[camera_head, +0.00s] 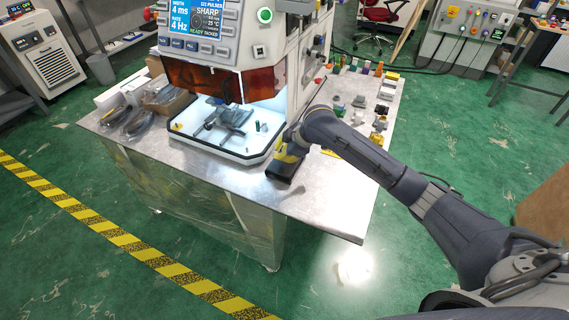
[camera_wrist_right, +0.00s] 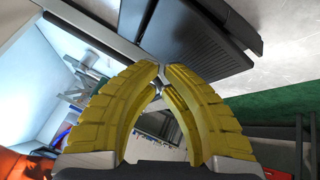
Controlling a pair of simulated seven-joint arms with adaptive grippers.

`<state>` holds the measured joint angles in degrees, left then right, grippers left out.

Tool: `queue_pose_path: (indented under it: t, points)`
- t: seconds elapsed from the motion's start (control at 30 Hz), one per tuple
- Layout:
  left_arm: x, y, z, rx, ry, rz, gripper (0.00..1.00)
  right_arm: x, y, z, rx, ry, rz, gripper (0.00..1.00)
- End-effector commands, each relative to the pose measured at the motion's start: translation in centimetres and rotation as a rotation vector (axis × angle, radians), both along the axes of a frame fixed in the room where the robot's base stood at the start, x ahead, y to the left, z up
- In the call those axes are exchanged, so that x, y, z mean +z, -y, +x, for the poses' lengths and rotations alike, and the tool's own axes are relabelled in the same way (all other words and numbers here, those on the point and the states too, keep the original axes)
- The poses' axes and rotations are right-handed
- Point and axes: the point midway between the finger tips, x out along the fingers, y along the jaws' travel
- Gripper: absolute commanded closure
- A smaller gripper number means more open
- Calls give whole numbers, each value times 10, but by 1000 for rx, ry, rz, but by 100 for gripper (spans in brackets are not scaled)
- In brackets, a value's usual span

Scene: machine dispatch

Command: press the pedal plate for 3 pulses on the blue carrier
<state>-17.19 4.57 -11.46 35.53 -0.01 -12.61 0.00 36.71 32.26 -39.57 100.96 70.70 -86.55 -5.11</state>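The pedal plate (camera_head: 279,171) is a black block on the front part of the metal table, to the right of the machine's white tray. In the right wrist view its dark ribbed top (camera_wrist_right: 195,38) lies just beyond my fingertips. My right gripper (camera_head: 288,151) has yellow fingers and is at the pedal's far end; I cannot tell whether it touches. In the wrist view the fingertips (camera_wrist_right: 162,72) meet, with nothing seen between them. A grey fixture (camera_head: 230,116) sits in the lit machine tray; I cannot make out a blue carrier there. My left gripper is out of view.
The pulser machine (camera_head: 215,50) has a screen (camera_head: 195,18) showing 4 ms, 4 Hz and READY. Bagged cables (camera_head: 140,120) lie left of it. Several small coloured parts (camera_head: 360,103) stand on the table's right side. The table's front right corner (camera_head: 340,215) is bare.

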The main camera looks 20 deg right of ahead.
Motion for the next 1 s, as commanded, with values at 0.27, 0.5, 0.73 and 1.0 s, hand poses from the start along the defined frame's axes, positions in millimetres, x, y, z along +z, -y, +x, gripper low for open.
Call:
queue_pose_path:
  t: [0.27,0.5,0.73,1.0]
  points:
    - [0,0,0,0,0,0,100,0,0,0,0,0,0,100]
    - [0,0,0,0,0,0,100,-2,0,0,0,0,0,100]
    - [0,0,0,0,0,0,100,-8,0,-1,0,0,-1,100]
    - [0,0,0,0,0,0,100,-9,-1,-1,0,0,0,100]
